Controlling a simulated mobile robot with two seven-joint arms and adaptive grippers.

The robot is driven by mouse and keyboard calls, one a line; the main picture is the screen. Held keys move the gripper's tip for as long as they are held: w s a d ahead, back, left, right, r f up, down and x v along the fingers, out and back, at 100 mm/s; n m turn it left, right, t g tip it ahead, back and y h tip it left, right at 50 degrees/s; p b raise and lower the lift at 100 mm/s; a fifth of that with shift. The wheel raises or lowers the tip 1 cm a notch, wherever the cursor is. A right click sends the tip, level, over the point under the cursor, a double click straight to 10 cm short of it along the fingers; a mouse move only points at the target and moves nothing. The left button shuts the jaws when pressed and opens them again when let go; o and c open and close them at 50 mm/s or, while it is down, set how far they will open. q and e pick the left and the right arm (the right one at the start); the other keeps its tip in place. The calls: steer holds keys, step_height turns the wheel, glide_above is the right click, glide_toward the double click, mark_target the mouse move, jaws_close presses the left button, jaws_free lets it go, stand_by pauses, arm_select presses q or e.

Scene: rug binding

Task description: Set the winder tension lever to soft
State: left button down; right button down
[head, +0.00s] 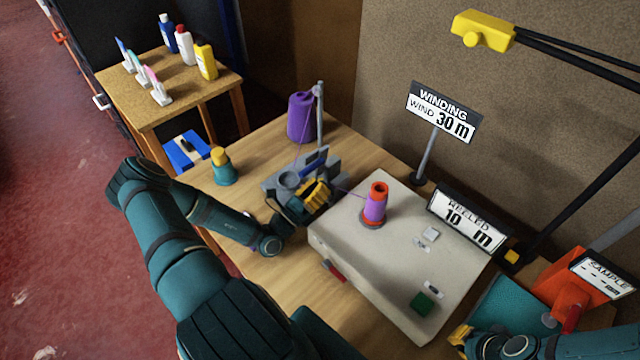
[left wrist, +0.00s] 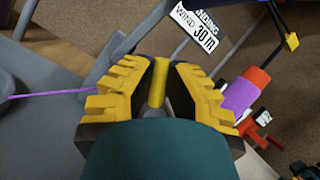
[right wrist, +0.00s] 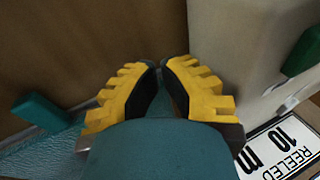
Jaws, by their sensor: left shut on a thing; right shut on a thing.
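The cream winder box (head: 345,240) stands on the table with a purple and red cone (head: 375,204) on top. Left of it is a grey thread stand (head: 275,187) with a blue part (head: 313,162); purple thread runs to the winder. My left gripper (head: 318,194) is at this stand, shut on a yellow bar (left wrist: 158,82), seen upright between the fingers in the left wrist view. I cannot tell whether this bar is the tension lever, or read its setting. My right gripper (head: 460,336) is low beside the winder's right end, its tips (right wrist: 163,66) close together; what it grips is unclear.
A green button (head: 422,303) and a red tab (head: 333,271) are on the winder. Signs reading 30 m (head: 444,112) and 10 m (head: 466,218) stand at the back. A teal mat (head: 513,303) lies right.

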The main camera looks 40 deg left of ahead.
steer(key=shift+w+r+p, duration=0.2)
steer(key=shift+r+p, duration=0.15)
steer(key=shift+r, duration=0.3)
arm_select(q)
steer(key=shift+w+a+n+y, duration=0.1)
steer(key=shift+a+n+y, duration=0.1)
steer(key=shift+n+y, duration=0.55)
steer(key=c, duration=1.2)
jaws_free()
steer(key=shift+c, duration=0.2)
arm_select(e)
steer(key=shift+f, duration=0.1)
arm_select(q)
steer(key=shift+f, duration=0.1)
steer(key=s+f, duration=0.1)
steer(key=s, duration=1.3)
steer(key=shift+s+a, duration=0.4)
steer(key=shift+a, duration=0.05)
